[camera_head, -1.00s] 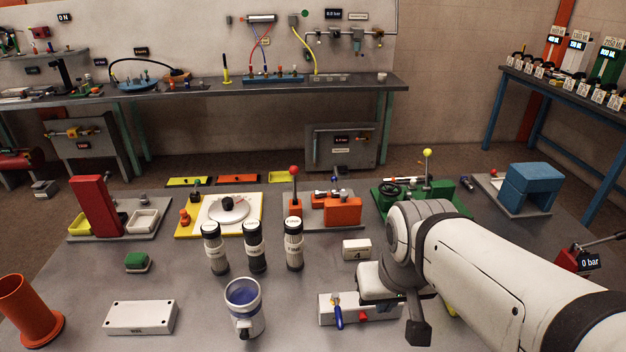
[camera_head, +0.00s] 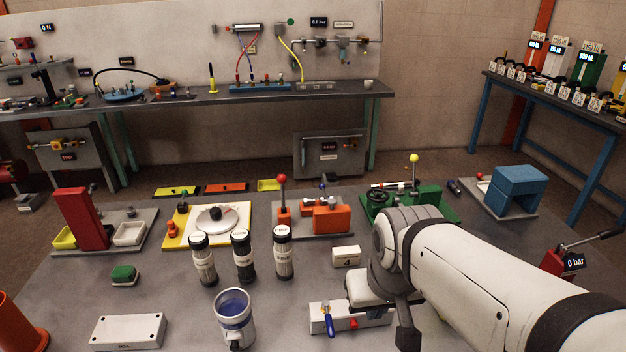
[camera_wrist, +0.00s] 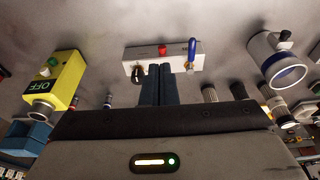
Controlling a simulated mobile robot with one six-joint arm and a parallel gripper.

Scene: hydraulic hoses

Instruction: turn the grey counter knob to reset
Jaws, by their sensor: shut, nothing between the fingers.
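A white box (camera_head: 322,317) with a blue lever (camera_head: 328,325) and a red button (camera_head: 352,323) lies on the near table. In the wrist view the same box (camera_wrist: 176,54) shows a dark knob (camera_wrist: 138,74) at its left end, which may be the grey knob; its setting cannot be read. My gripper (camera_wrist: 157,72) is shut and empty, its fingertips in front of the box beside the knob in that view. I cannot tell whether they touch it. In the head view my arm hides the fingers and the knob. A small white counter block (camera_head: 346,257) reading 4 stands behind the box.
A yellow device marked OFF (camera_wrist: 55,82) is left in the wrist view. Red, orange and green fixtures line the table's far side.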

